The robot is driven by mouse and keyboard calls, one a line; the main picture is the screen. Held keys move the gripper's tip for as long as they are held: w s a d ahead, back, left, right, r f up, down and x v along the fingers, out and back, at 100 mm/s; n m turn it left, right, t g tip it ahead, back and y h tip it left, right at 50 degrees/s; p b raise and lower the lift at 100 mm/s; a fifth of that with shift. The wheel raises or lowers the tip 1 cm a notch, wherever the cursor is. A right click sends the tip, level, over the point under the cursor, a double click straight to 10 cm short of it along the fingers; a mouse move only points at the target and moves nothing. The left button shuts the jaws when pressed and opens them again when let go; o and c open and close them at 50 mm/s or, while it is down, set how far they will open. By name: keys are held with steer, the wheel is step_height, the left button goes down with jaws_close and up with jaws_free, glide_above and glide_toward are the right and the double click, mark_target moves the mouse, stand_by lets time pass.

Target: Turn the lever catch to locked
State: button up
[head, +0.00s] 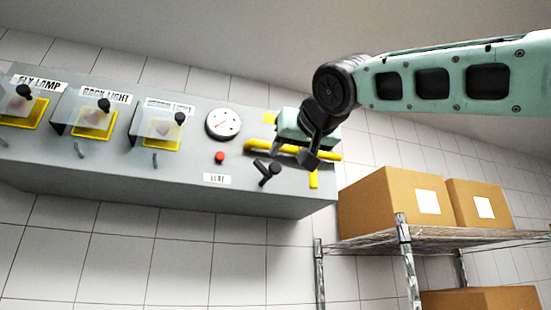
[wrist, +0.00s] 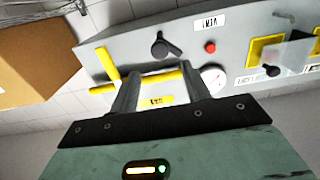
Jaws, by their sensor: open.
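Yellow parts, which I take for the lever catch, are on the right end of the grey panel. A long yellow bar (head: 331,157) runs across, and a short yellow piece (head: 313,180) points down near its right end. In the wrist view the bar (wrist: 165,77) passes behind my fingers and the short piece (wrist: 107,63) slants beside the left finger. My gripper (head: 293,157) is open in front of the bar; its two fingers (wrist: 159,70) are apart with part of the bar showing between them. I cannot tell whether they touch it. A yellow label (wrist: 157,100) is partly hidden.
A black knob (head: 268,172), a red button (head: 219,157) and a round gauge (head: 222,123) sit close by on the grey panel (head: 200,185). Clear-covered switches (head: 95,115) are to the left. Cardboard boxes (head: 395,200) stand on a wire rack at lower right.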

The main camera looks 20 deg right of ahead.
mark_target(276, 166)
steer(key=w+p, duration=0.4)
steer(key=w, duration=0.5)
steer(key=shift+w, duration=0.25)
steer(key=c, duration=0.9)
